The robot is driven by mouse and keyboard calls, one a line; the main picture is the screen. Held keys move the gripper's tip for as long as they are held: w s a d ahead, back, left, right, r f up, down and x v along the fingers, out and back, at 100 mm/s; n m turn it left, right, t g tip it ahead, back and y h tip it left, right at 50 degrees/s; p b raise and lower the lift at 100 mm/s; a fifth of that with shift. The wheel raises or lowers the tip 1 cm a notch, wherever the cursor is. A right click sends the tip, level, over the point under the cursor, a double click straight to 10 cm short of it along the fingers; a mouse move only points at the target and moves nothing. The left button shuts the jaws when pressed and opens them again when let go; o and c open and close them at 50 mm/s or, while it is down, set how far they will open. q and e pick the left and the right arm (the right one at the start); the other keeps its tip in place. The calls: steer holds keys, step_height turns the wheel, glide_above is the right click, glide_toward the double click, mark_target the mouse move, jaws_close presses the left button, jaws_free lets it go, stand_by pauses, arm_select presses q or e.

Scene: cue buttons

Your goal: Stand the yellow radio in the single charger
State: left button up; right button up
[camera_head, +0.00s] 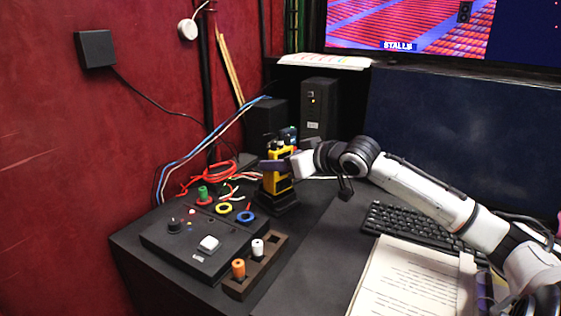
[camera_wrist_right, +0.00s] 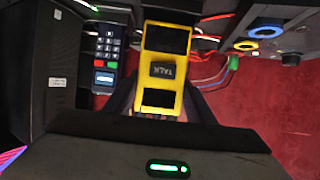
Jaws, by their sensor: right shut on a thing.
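The yellow radio (camera_head: 279,182) stands upright at the back of the desk, and its yellow front with a TALK button (camera_wrist_right: 163,71) fills the middle of the right wrist view. My right gripper (camera_head: 276,164) is shut on its upper part. The black single charger (camera_head: 283,207) is directly below the radio in the head view. The radio's lower end meets the charger's outline there, but I cannot tell whether it is fully seated. My left gripper is not in view.
A black button panel (camera_head: 188,250) and a peg rack (camera_head: 265,268) with orange and white pegs are in front of the charger. Black speakers (camera_head: 318,108) and a keypad device (camera_wrist_right: 106,58) are close by. Loose cables lie left of the radio; a keyboard (camera_head: 405,222) is at right.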

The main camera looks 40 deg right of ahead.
steer(key=shift+f, duration=0.5)
steer(key=o, duration=1.2)
steer(key=shift+r, duration=0.5)
steer(key=shift+s+r, duration=0.1)
steer(key=shift+s, duration=0.15)
steer(key=p+v, duration=0.6)
steer(key=v, duration=0.5)
steer(key=shift+s+r, duration=0.2)
